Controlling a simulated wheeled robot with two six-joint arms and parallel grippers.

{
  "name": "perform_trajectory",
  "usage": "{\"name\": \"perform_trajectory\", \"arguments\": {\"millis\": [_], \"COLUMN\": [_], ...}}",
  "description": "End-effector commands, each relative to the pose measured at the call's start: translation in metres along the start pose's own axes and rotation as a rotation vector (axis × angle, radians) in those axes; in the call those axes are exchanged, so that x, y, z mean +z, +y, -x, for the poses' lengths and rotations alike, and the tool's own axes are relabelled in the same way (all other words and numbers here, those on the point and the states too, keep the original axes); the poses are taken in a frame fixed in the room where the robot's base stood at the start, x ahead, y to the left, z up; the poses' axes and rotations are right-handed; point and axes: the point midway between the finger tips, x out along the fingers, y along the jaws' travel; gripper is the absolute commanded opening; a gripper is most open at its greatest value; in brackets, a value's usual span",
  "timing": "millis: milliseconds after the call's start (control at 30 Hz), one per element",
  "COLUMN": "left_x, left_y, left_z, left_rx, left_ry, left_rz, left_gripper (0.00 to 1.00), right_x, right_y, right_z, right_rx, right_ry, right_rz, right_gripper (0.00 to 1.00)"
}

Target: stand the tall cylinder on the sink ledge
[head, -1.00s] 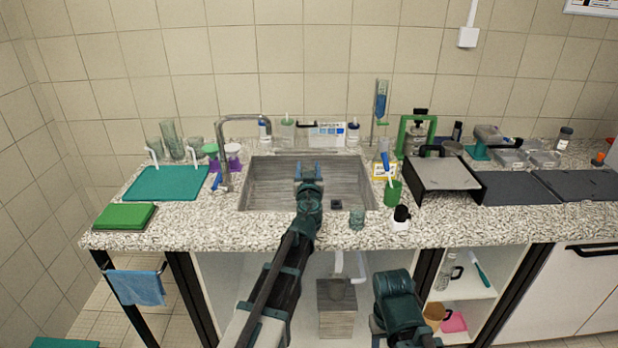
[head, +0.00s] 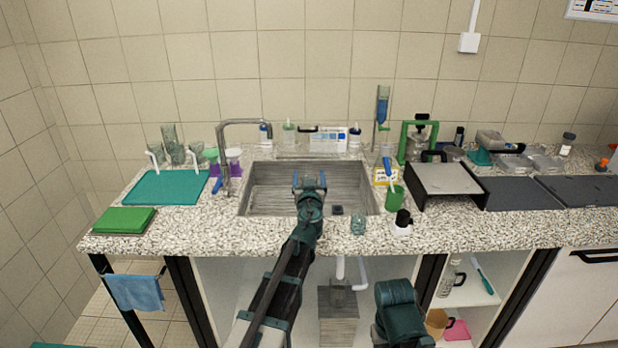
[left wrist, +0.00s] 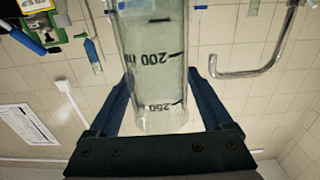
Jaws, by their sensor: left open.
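A clear glass cylinder (left wrist: 155,65) with black marks of 200 and 250 fills the middle of the left wrist view, which is upside down. It lies between the two blue fingers of my open left gripper (left wrist: 160,95); I cannot tell whether they touch it. One end shows near the palm; the other runs out of the frame. In the head view my left gripper (head: 309,181) is over the sink (head: 270,190), and I cannot make out the cylinder there. The sink's back ledge (head: 275,156) runs behind the basin. My right gripper is out of view.
The tap (head: 226,130) stands at the sink's left. Bottles (head: 289,134) and a white box (head: 328,138) stand behind the basin. A small glass (head: 358,224) and a dark-topped bottle (head: 402,222) stand at the front right. Several glass vessels (head: 171,145) stand at the left.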

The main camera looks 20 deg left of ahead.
Motion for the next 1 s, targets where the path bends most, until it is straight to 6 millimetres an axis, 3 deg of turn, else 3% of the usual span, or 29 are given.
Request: {"name": "perform_trajectory", "arguments": {"millis": [167,267,800,1000], "left_x": [-0.004,-0.003,-0.003,-0.003], "left_y": [0.000,0.000,-0.001,0.000], "left_z": [0.000,0.010,0.110,0.121], "left_rx": [0.000,0.001,0.001,0.000], "left_ry": [0.000,0.000,0.000,0.000], "left_rz": [0.000,0.000,0.000,0.000], "left_gripper": [0.84,0.84,0.84,0.84], "right_x": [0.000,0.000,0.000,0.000], "right_y": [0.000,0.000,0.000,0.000], "right_z": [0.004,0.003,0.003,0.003], "right_rx": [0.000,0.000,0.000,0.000], "right_ry": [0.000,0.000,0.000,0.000], "right_rz": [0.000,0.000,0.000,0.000], "right_gripper": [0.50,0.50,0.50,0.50]}}
